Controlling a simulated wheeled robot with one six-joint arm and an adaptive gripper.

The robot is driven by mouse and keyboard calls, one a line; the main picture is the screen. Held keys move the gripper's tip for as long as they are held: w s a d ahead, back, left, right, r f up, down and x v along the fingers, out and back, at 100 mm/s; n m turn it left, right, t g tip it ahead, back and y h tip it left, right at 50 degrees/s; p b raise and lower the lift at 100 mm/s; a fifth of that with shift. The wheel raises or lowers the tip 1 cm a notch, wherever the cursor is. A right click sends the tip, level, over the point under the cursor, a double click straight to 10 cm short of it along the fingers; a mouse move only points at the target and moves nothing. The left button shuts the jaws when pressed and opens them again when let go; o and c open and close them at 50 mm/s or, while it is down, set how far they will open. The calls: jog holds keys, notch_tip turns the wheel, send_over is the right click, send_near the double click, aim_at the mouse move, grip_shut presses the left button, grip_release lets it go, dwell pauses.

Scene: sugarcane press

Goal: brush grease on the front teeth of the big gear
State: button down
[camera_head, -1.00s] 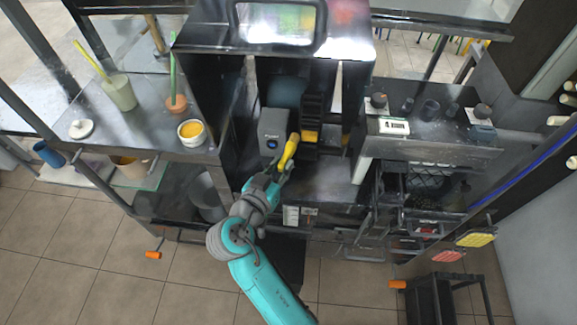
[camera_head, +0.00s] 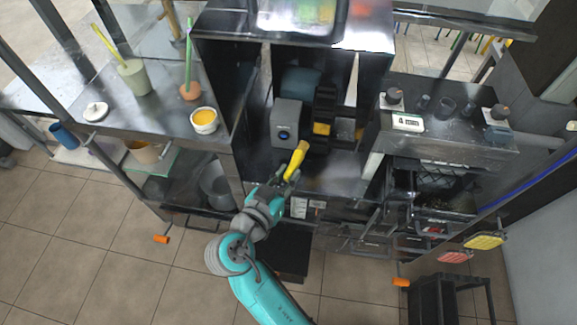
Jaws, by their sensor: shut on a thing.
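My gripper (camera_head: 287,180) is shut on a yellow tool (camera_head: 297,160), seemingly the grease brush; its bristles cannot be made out. The tool stands tilted, its upper end in front of the open press housing. The big gear (camera_head: 325,102) seems to be the dark, ridged part inside the housing, right of the grey motor box. A yellow patch (camera_head: 321,128) shows on its lower front; I cannot tell if it is grease. The tool appears apart from the gear, below and left of it. A white pot of yellow grease (camera_head: 204,120) stands on the left counter.
The grey motor box (camera_head: 285,123) is close behind the tool. The housing's side walls (camera_head: 375,100) bound the opening. The left counter also holds a beige cup (camera_head: 134,78) and a white lid (camera_head: 96,111). A right shelf carries a "4 mm" sign (camera_head: 407,123).

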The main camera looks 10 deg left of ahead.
aim_at(299, 159)
jog(key=shift+s, duration=0.4)
jog(key=s, duration=0.3)
dwell(0.4)
dwell(0.6)
jog(key=shift+h, duration=0.3)
jog(key=shift+w+d+r, duration=0.15)
jog(key=shift+w+d, duration=0.25)
jog(key=shift+w, duration=0.8)
jog(key=shift+w+d+r, duration=0.15)
jog(key=shift+w+d, duration=0.25)
jog(key=shift+w, duration=0.75)
jog(key=shift+w+d+r, duration=0.15)
jog(key=shift+w+d, duration=0.25)
jog(key=shift+w, duration=0.8)
jog(key=shift+w, duration=1)
jog(key=shift+d, duration=0.15)
